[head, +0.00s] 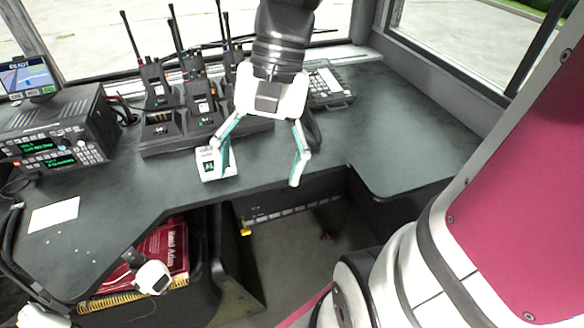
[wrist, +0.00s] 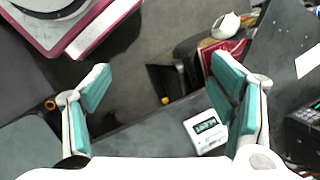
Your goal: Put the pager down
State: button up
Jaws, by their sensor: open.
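The pager (head: 203,166), a small white box with a dark display, sits on the dark desk (head: 380,140) close to its front edge. It also shows in the wrist view (wrist: 198,146), lying display up beside the right-hand finger. My gripper (head: 260,174) is open with nothing between its fingers. In the head view its left finger overlaps the right side of the pager, and the fingers span the desk's front edge. I cannot tell whether that finger touches the pager. In the wrist view the space between the fingertips (wrist: 161,76) is empty.
Several handheld radios stand in a charger (head: 165,145) behind the pager. A radio console (head: 55,135) with a small screen is at left, and a white card (head: 54,215) lies in front of it. A red book (head: 165,255) sits below the desk. The desk's right part is clear.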

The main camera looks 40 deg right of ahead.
jog(key=s+d+r+n+t+h, duration=0.1)
jog(key=s+n+h, duration=0.3)
jog(key=s+n, duration=0.4)
jog(key=s+t, duration=0.1)
jog(key=s, duration=0.2)
jog(key=shift+d+t, duration=0.4)
jog(key=shift+r, duration=0.1)
notch_tip(320, 180, up, 16)
jog(key=t+p, duration=0.2)
jog(key=p, duration=1.2)
jog(key=shift+t, duration=0.4)
